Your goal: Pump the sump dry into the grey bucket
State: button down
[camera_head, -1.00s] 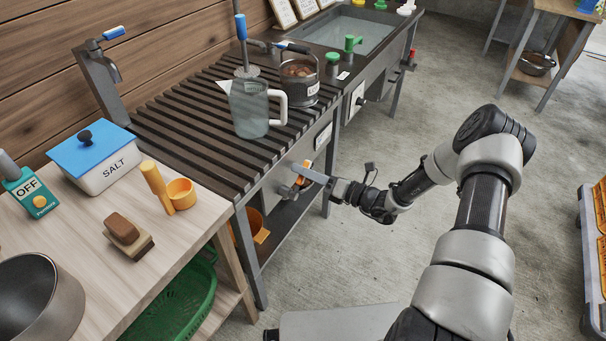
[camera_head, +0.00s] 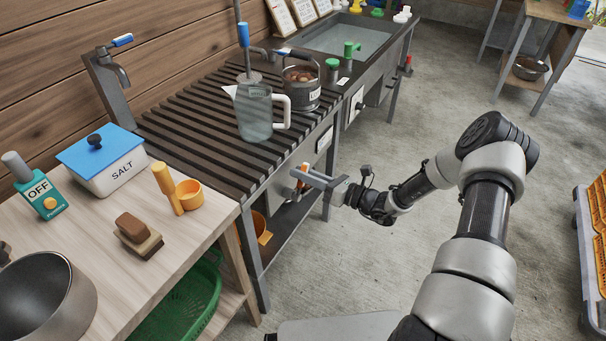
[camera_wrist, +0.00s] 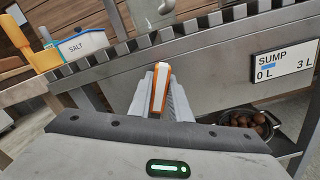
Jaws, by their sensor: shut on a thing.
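My gripper (camera_head: 306,176) is at the front panel of the slatted bench. Its jaws are shut on an orange-and-white handle (camera_head: 302,169), which stands roughly upright between the fingers in the wrist view (camera_wrist: 160,90). The sump gauge (camera_wrist: 283,62) reads from 0 L to 3 L, with a short blue bar near the 0 L end. A vertical rod with a blue grip (camera_head: 243,35) rises from the slats. I cannot identify a grey bucket with certainty. An orange container (camera_head: 262,228) is partly hidden under the bench.
A clear jug (camera_head: 255,118) and a metal pot of chestnuts (camera_head: 300,90) stand on the slats (camera_head: 185,115). A water-filled basin (camera_head: 347,38) lies behind. A wooden table (camera_head: 95,240) with a salt box (camera_head: 103,165) is at the left.

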jog(key=c, duration=1.6)
grip_release()
jog(key=shift+c, duration=0.2)
jog(key=shift+s+d, duration=0.1)
jog(key=p+v, duration=0.2)
jog(key=v, duration=1.5)
jog(key=shift+d, duration=0.1)
